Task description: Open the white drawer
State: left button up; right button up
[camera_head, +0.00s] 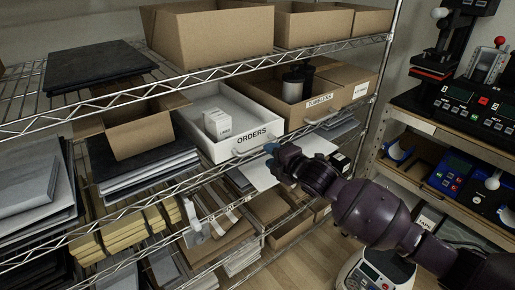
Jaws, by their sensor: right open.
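The white drawer (212,152) labelled ORDERS sits on the middle shelf of the wire rack, its open top showing small white boxes inside. A pale handle (247,150) is on its front, below the label. My right gripper (270,155) has blue fingertips and is just right of the handle, near the drawer's front right corner. It is open, with nothing seen between its fingers. I cannot tell whether the fingertips touch the handle. My left gripper is not in view.
A cardboard bin labelled TUMBLERS (326,106) with dark cylinders stands right beside the drawer. White sheets (262,177) lie below my gripper. A bench with presses (460,120) stands at right. The wooden floor (312,247) is partly clear.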

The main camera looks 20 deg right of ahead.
aim_at(259, 149)
jog(key=shift+x, duration=3.4)
grip_shut()
